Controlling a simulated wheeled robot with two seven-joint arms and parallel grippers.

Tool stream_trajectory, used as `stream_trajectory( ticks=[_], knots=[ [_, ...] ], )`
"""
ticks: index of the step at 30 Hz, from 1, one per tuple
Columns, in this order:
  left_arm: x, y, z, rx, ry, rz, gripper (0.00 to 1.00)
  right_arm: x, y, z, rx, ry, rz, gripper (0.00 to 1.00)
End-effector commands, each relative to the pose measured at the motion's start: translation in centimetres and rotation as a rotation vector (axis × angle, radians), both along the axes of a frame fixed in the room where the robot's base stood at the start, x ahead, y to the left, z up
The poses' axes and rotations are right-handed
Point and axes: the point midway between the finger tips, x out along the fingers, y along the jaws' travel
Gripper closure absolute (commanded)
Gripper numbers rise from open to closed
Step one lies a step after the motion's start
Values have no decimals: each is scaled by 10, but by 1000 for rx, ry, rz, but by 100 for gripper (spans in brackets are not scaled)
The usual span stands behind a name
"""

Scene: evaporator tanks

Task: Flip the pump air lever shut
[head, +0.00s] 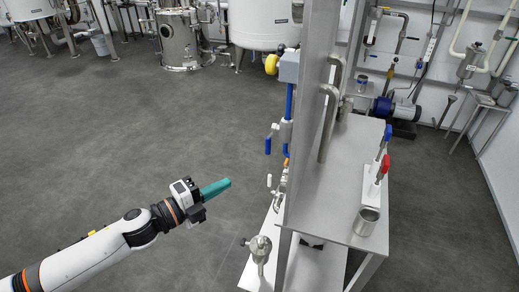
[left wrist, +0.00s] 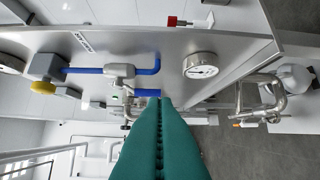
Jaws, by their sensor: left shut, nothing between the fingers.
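My left gripper (head: 227,183) is shut and empty, its green fingers pressed together and pointing right toward the steel panel (head: 313,95). It is in free air, apart from the panel. In the left wrist view the closed fingers (left wrist: 152,102) point at the panel's fittings. On the panel's left side is a valve with a blue lever (head: 268,143) on a blue air line (head: 289,101). The valve body (left wrist: 120,71) shows on the blue line in the left wrist view. My right gripper is not in view.
A yellow knob (head: 271,64) sits above the blue line. A pressure gauge (left wrist: 201,65) is on the panel. A bench with red and blue handles and a steel cup (head: 367,221) is behind the panel. The floor left is clear.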

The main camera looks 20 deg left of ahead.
Motion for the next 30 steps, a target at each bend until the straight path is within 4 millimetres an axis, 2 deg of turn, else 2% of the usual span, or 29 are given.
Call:
stream_trajectory(
  ticks=[1,3,17,23,30],
  knots=[
    [-4,-6,10,12,-21,-23,100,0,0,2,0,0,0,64],
    [-6,-10,15,20,-34,-37,100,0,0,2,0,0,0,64],
    [0,-13,17,16,-36,-35,100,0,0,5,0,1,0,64],
    [21,-28,20,16,-38,-36,100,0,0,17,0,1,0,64],
    [57,-54,21,15,-36,-35,100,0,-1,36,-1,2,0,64]
  ],
)
